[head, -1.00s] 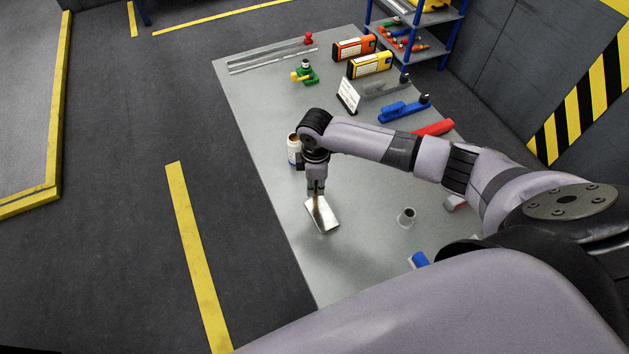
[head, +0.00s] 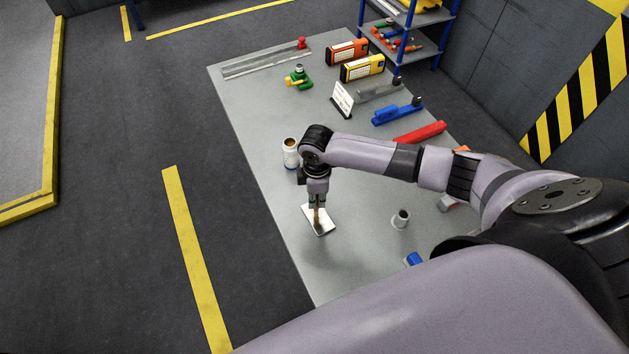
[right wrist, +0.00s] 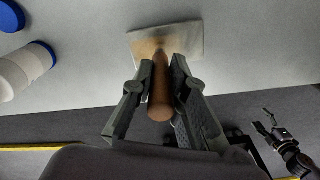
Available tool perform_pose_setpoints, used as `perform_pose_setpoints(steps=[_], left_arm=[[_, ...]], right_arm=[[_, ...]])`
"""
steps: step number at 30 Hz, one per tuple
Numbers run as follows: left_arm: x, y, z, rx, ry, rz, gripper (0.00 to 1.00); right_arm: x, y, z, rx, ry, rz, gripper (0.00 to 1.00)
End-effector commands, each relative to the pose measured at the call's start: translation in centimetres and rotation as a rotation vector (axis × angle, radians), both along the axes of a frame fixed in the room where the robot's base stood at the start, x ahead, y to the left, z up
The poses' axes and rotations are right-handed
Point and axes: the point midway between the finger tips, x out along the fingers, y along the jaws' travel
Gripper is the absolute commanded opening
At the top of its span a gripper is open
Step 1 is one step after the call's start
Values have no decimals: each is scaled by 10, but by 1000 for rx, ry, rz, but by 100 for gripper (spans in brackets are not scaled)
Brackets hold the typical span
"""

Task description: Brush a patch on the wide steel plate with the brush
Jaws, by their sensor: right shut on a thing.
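My right gripper (head: 316,204) points down and is shut on the brush (right wrist: 161,88), which shows its wooden handle in the right wrist view. The brush's tip (head: 317,221) is over the middle of a pale steel plate (head: 326,228) on the grey table; I cannot tell if the bristles touch it. The plate also shows in the right wrist view (right wrist: 190,42), with a brownish area around the brush. My left gripper (right wrist: 267,122) shows small and dark at the right of the right wrist view, away from the plate; its jaws are too small to judge.
A white jar (head: 290,158) stands just left of my right gripper. A small grey cup (head: 401,218) stands right of the plate. A blue tool (head: 397,113), a red bar (head: 420,132) and a sign (head: 341,98) are farther back. The table (head: 277,205) is clear left of the plate.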

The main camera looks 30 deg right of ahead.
Motion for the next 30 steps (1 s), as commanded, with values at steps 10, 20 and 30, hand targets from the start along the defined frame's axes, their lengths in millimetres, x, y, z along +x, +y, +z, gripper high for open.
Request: perform_pose_setpoints(steps=[10,20,30], left_arm=[[0,0,4,0,0,0,62],[0,0,4,0,0,0,62],[0,0,4,0,0,0,62]], right_arm=[[-9,0,0,-1,1,1,0],[-14,0,0,0,2,1,0],[-30,0,-1,-1,2,1,0]])
